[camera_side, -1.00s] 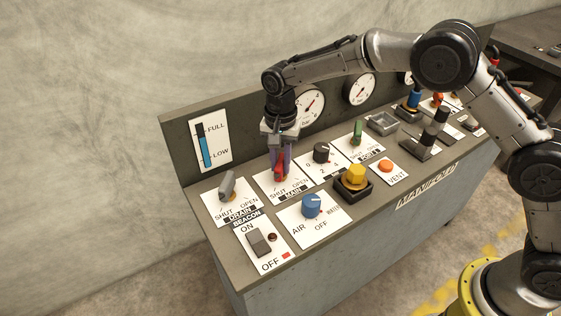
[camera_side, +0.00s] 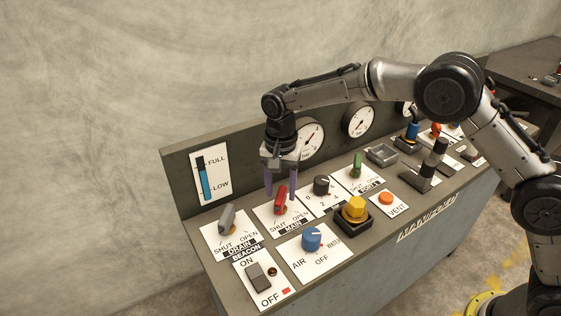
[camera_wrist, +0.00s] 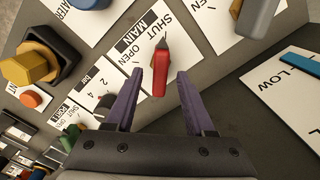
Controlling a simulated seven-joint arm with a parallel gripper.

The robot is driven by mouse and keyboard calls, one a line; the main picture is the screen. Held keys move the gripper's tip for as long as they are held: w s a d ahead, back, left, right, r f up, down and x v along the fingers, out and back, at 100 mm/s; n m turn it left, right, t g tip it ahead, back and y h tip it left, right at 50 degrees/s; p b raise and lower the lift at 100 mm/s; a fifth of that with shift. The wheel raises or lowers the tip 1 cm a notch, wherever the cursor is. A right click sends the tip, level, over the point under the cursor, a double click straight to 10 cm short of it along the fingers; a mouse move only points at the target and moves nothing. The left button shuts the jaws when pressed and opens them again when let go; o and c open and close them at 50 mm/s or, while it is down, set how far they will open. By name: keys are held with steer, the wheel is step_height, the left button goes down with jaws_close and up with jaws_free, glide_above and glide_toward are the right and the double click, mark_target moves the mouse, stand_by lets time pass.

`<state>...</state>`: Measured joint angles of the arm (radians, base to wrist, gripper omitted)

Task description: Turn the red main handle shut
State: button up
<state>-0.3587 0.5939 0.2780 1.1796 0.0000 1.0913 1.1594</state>
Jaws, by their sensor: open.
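The red main handle (camera_side: 280,199) stands on its white plate marked SHUT, OPEN and MAIN. In the wrist view the handle (camera_wrist: 160,73) has a dark narrow tip that points to the word SHUT. My gripper (camera_side: 281,196) is open above the handle, with its purple fingers spread. In the wrist view the fingertips of my gripper (camera_wrist: 158,72) show on either side of the handle, with a visible gap on each side. I cannot tell how far above the handle the tips are.
The grey drain handle (camera_side: 227,218) stands to the left, and a black dial (camera_side: 321,185) to the right. A blue air knob (camera_side: 311,239) and a yellow knob (camera_side: 355,208) in a dark housing stand nearer the front. Gauges (camera_side: 311,140) line the back panel.

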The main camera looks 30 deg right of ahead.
step_height(320, 180, up, 12)
steer(key=shift+f, duration=0.2)
step_height(320, 180, up, 9)
steer(key=m+t, duration=0.1)
steer(key=t, duration=0.1)
glide_above(282, 192)
steer(key=s+d, duration=0.2)
steer(key=d, duration=0.3)
steer(key=s+d+r+t, duration=0.2)
steer(key=s+d+r, duration=0.5)
steer(key=s, duration=0.5)
steer(key=s+d+f+n+t, duration=0.1)
steer(key=s+d+n, duration=0.15)
steer(key=s, duration=0.35)
steer(key=s+d+f+n, duration=0.1)
steer(key=s+d, duration=0.2)
steer(key=s, duration=0.4)
steer(key=s+f+n, duration=0.6)
steer(key=s+f, duration=0.1)
steer(key=f, duration=0.3)
steer(key=shift+d+f+n+t, duration=0.25)
steer(key=shift+d+n+t, duration=0.05)
steer(key=shift+d+n, duration=0.05)
